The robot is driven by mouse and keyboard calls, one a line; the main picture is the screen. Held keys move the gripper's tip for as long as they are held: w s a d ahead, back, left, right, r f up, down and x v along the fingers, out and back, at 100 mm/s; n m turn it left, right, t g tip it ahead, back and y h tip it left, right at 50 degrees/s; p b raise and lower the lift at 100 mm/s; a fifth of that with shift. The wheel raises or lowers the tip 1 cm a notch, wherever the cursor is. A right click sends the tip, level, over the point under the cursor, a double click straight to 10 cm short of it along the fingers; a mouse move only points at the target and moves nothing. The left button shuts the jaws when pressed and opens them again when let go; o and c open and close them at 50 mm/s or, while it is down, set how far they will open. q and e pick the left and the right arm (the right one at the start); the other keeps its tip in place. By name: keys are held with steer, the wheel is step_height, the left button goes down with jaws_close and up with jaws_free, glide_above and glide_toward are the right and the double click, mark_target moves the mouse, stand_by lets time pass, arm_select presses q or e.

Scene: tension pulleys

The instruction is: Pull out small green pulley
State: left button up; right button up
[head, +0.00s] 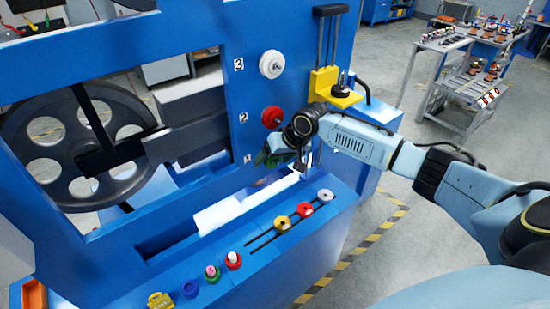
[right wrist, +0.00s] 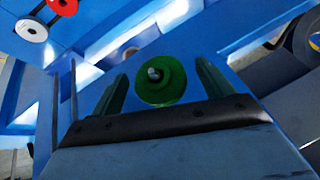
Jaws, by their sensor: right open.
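The small green pulley (head: 262,158) sits on the blue machine panel by label 1, partly hidden behind my right gripper (head: 281,157) in the head view. In the right wrist view the green pulley (right wrist: 160,85), with a grey pin at its centre, lies between the two fingers of my right gripper (right wrist: 162,72). The fingers are open, one on each side of it. A gap shows on the right side; I cannot tell whether the left finger touches it. My left gripper is not in view.
A red pulley (head: 271,117) and a white pulley (head: 272,64) are above on the same panel. A yellow bracket (head: 325,84) stands to the right, close to my right arm. A ledge with coloured knobs (head: 283,223) runs below. A large dark wheel (head: 40,125) is at left.

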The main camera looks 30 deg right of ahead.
steer(key=shift+c, duration=0.5)
steer(key=c, duration=1)
steer(key=shift+s+d+p, duration=0.15)
steer(key=shift+s+p, duration=1.65)
steer(key=shift+p, duration=0.45)
steer(key=shift+s+p, duration=1.1)
steer(key=shift+p, duration=0.05)
